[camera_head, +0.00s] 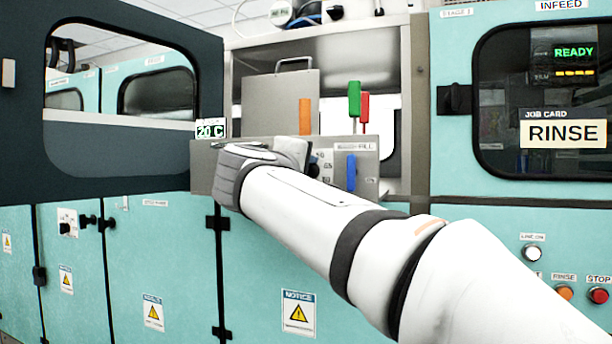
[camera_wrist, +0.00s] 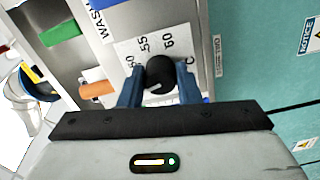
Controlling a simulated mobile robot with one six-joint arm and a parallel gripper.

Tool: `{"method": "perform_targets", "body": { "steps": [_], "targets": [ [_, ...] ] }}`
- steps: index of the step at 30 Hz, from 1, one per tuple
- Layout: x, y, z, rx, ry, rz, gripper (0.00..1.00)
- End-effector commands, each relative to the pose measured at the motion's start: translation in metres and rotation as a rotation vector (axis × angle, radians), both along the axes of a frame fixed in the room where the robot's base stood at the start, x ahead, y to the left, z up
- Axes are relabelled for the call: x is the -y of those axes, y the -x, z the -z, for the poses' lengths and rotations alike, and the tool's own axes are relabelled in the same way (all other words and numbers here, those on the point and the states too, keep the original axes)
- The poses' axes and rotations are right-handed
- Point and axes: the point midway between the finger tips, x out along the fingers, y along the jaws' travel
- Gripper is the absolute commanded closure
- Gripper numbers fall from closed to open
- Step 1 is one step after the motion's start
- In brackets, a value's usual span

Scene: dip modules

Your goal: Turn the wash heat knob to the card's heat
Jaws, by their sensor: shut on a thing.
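The wash heat knob (camera_wrist: 160,73) is black and round in the wrist view, on a white scale plate (camera_wrist: 127,50) with printed numbers, among them a 55. The knob's pointer is hard to read. My gripper (camera_wrist: 159,70) has its two blue fingers closed on the knob's sides. In the head view my arm hides most of the knob and the fingers.
A blue lever (camera_head: 351,172) stands just right of my wrist on the panel. Green (camera_head: 354,98), red (camera_head: 364,110) and orange (camera_head: 305,116) handles rise behind. An open dark door (camera_head: 120,160) is at left. Line buttons (camera_head: 532,254) are at lower right.

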Motion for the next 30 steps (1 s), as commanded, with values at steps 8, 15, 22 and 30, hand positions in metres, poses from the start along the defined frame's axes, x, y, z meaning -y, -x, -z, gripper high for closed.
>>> {"method": "perform_targets", "body": {
  "steps": [8,15,22,30],
  "targets": [
    [0.0,0.0,0.0,-0.001,0.0,0.0,0.93],
    [0.0,0.0,0.0,-0.001,0.0,0.0,0.52],
    [0.0,0.0,0.0,0.0,0.0,0.0,0.48],
    [-0.01,0.024,-0.002,-0.001,-0.001,-0.005,0.48]
  ]
}}
